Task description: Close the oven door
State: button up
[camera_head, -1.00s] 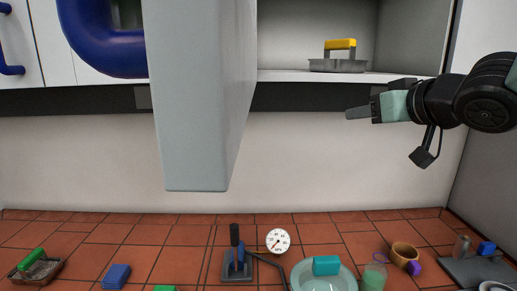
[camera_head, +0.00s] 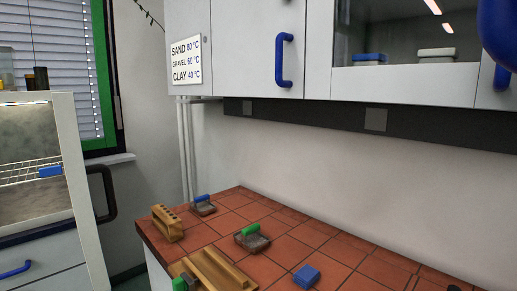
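The oven (camera_head: 72,170) is at the left edge, a white-framed unit with a lit grey inside. A wire rack (camera_head: 20,172) with a blue-topped item (camera_head: 50,171) shows within its frame. A black bar handle (camera_head: 108,195) sticks out on the right side of the white frame. The oven is cut off by the picture's left edge, and I cannot tell how far its door stands open. My gripper is not in view.
A red-tiled bench (camera_head: 225,225) runs along the wall, holding a wooden block with holes (camera_head: 167,224), brushes and a blue block (camera_head: 307,276). Wall cupboards (camera_head: 250,50) hang above it. A green-framed window (camera_head: 100,75) is behind the oven.

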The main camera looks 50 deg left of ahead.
aim_at(64, 106)
jog(key=l+u, duration=0.15)
jog(key=u, duration=1.05)
jog(key=j+u, duration=0.1)
jog(key=u, duration=1.7)
jog(key=i+l, duration=0.15)
jog(key=i, duration=0.3)
jog(key=l+z, duration=0.05)
